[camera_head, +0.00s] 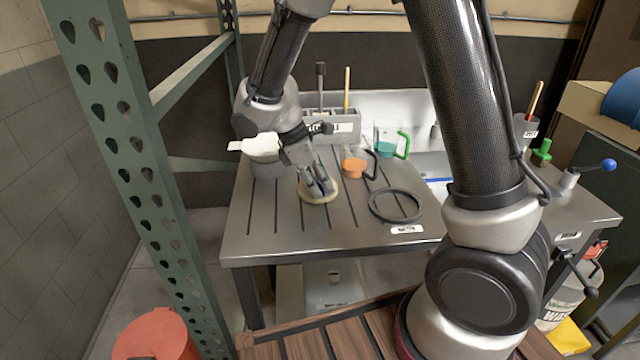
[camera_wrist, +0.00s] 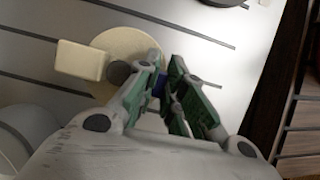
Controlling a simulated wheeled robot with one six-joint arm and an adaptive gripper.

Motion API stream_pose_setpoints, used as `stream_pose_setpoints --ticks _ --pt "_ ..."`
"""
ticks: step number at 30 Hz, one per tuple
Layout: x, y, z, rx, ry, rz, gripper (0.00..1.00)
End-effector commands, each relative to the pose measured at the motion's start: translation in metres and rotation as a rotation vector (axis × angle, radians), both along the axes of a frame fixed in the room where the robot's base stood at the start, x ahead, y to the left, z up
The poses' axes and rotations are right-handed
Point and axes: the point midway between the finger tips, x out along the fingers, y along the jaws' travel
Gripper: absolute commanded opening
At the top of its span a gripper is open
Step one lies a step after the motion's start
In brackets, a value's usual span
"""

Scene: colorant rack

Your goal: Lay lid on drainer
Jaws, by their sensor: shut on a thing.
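The lid is a flat cream disc (camera_head: 318,196) low over the slotted metal drainer top (camera_head: 270,235); it also shows in the wrist view (camera_wrist: 122,43), with a cream block-like tab at its left and a dark round knob. My gripper (camera_head: 318,190) points down at the lid. In the wrist view the fingers (camera_wrist: 165,75) are close together at the lid's right side, shut on it. The exact grip is partly hidden by the fingers. The disc appears flat and at or very near the surface; I cannot tell whether it touches.
A black ring (camera_head: 371,207) lies right of the lid. An orange-filled cup (camera_head: 353,165) and a green-handled jug (camera_head: 385,137) stand behind. A grey container (camera_head: 268,168) is at the left. A green rack post (camera_head: 130,160) rises at the left. The drainer's front left is clear.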

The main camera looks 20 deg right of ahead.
Motion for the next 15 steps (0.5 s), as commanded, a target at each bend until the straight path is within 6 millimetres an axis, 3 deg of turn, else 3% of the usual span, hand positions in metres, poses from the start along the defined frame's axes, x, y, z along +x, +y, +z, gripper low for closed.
stream_pose_setpoints --ticks 8,9,12,15 --pt "0.0 0.0 -0.0021 0.0 0.0 -0.001 0.0" --pt "0.0001 0.0 -0.002 0.0 0.0 -0.001 0.16" --pt "0.0001 0.0 -0.0017 0.0 0.0 -0.001 0.32" --pt "0.0001 0.0 -0.0017 0.0 0.0 -0.001 0.32"
